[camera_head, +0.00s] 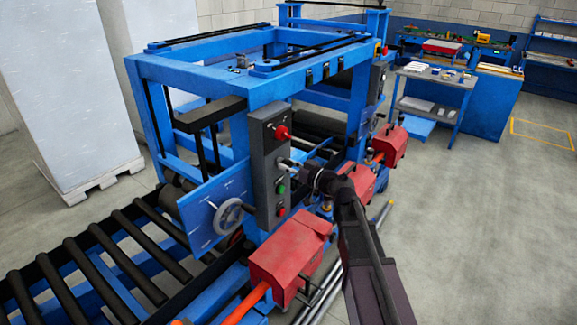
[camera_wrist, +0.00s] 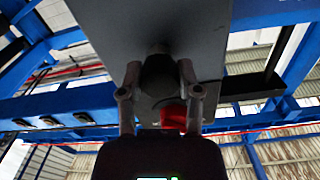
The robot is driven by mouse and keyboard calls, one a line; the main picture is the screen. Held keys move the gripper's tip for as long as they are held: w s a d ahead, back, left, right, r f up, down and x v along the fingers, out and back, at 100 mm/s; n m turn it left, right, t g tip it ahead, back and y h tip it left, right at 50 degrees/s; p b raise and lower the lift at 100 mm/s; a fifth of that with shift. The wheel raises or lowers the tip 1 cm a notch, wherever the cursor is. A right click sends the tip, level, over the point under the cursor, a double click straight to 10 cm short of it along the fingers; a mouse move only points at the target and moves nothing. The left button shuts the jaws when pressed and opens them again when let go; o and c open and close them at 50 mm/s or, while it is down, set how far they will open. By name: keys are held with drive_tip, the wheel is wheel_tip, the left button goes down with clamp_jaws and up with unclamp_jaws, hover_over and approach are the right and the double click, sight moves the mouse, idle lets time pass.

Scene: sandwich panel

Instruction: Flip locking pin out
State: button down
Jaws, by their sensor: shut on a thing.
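My gripper (camera_head: 303,168) is at the grey control box (camera_head: 262,150) on the near post of the blue machine. In the wrist view, its two fingers (camera_wrist: 158,80) are on either side of a dark round knob (camera_wrist: 158,72), which seems to be the locking pin. They are shut on it. The knob is against a flat grey surface (camera_wrist: 160,20). In the head view, the pin is too small and too covered by my gripper to make out clearly.
The control box carries a red knob (camera_head: 282,132) and green and red buttons. A handwheel (camera_head: 229,215) is to its left. Red motor covers (camera_head: 290,257) lie below and beside my arm. A roller conveyor (camera_head: 90,255) runs at the left. The floor at the right is open.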

sight(290, 166)
drive_tip(key=shift+v, duration=1.45)
drive_tip(key=shift+a, duration=0.1)
drive_tip(key=c, duration=0.6)
unclamp_jaws()
drive_tip(key=o, duration=0.3)
drive_tip(key=shift+s, duration=0.1)
drive_tip(key=shift+d, duration=0.25)
drive_tip(key=shift+v, duration=5.8)
